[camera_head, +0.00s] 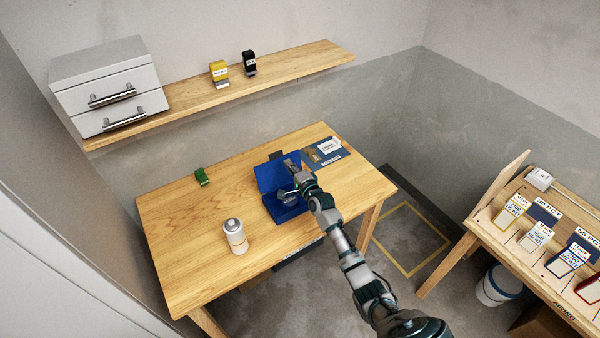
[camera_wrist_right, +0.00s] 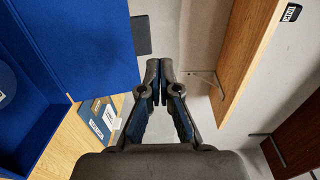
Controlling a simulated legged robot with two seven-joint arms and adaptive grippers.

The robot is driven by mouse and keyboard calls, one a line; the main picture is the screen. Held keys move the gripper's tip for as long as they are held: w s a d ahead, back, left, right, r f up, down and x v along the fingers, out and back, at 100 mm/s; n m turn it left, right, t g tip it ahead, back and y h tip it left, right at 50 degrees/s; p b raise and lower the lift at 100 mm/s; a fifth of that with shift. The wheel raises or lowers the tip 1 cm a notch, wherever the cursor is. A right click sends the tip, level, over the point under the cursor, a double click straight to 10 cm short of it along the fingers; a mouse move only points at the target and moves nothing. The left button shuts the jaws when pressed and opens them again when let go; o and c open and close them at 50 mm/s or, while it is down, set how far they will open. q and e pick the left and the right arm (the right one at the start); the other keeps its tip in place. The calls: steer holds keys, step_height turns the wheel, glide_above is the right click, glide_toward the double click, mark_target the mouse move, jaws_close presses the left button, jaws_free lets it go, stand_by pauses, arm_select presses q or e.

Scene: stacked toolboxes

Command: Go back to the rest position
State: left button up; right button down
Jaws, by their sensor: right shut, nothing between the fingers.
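My right gripper (camera_head: 291,165) is over the blue toolbox (camera_head: 285,210) on the wooden table (camera_head: 180,225). Its arm comes in from the lower right. In the right wrist view the fingertips of the right gripper (camera_wrist_right: 158,68) meet, with nothing between them. The toolbox's lid (camera_head: 268,177) stands raised at the back, and the blue box also fills the left of the wrist view (camera_wrist_right: 75,45). The gripper and arm hide part of the box's inside. My left gripper is not in view.
A white can (camera_head: 235,236) and a green object (camera_head: 201,176) stand on the table. A labelled mat (camera_head: 325,152) lies at the back right. A shelf (camera_head: 290,65) holds a grey drawer unit (camera_head: 108,85). A second table (camera_head: 510,215) with several labelled boxes is at right.

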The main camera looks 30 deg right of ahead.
steer(key=s+r, duration=0.2)
steer(key=s, duration=0.4)
steer(key=s+a+f+n+g+y, duration=0.1)
steer(key=s+a+f+n+g, duration=0.4)
steer(key=s+f, duration=0.35)
steer(key=s+a+f+n+g, duration=0.2)
steer(key=s+a+f+n, duration=0.45)
steer(key=s, duration=0.35)
steer(key=s+a+f+n+g+h, duration=0.15)
steer(key=s+n+g, duration=0.25)
steer(key=s, duration=0.8)
steer(key=s+f+n+g, duration=0.2)
steer(key=s+n+g, duration=0.15)
steer(key=s, duration=0.75)
step_height(320, 180, down, 25)
steer(key=b, duration=0.1)
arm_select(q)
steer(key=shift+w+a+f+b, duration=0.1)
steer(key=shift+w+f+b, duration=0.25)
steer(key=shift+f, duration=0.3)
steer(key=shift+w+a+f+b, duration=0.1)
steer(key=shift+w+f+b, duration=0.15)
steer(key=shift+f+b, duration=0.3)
arm_select(e)
steer(key=s+d+f+n+g, duration=0.1)
steer(key=s+d+f+g, duration=0.1)
steer(key=s+f, duration=1.7)
steer(key=shift+s+d+f, duration=0.25)
steer(key=shift+d+f, duration=0.05)
steer(key=shift+f, duration=0.2)
